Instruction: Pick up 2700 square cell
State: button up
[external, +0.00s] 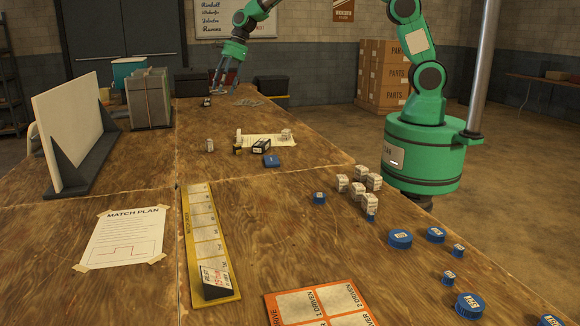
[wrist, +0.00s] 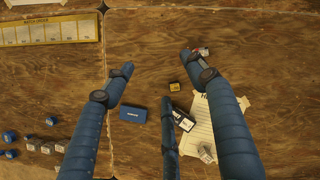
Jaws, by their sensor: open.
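I cannot read which block is labelled 2700. The candidates are a blue block (wrist: 133,115), a black block with a white label (wrist: 185,117) and a small black-and-yellow block (wrist: 174,87) on the wooden table. In the external view the blue block (external: 272,161) lies in front of the black block (external: 261,147), with the small black-and-yellow block (external: 238,150) left of them. My gripper (wrist: 157,61) is open and empty above the table, its blue fingers spread around these blocks. One finger partly hides the black block.
A paper sheet (external: 262,140) lies by the blocks, with small white blocks (external: 286,134) (external: 210,145) nearby. Blue discs (external: 400,238) and white cubes (external: 374,182) stand along the right edge. A yellow strip (external: 232,279) and a white upright panel (external: 70,125) are left. Bare wood lies between.

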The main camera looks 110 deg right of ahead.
aim_at(210, 140)
jog(key=w+d+f+m, duration=0.2)
jog(key=d+f+m, duration=0.4)
jog(key=d+f, duration=0.6)
notch_tip(210, 140, down, 3)
jog(key=shift+d+r, duration=0.2)
jog(key=shift+d, duration=0.05)
jog(key=shift+b+x, duration=1.05)
jog(key=shift+x, duration=3.2)
jog(key=shift+b+x, duration=1.05)
jog(key=shift+x, duration=1.6)
jog(key=shift+s, duration=0.1)
jog(key=shift+c, duration=0.5)
jog(key=c, duration=1.1)
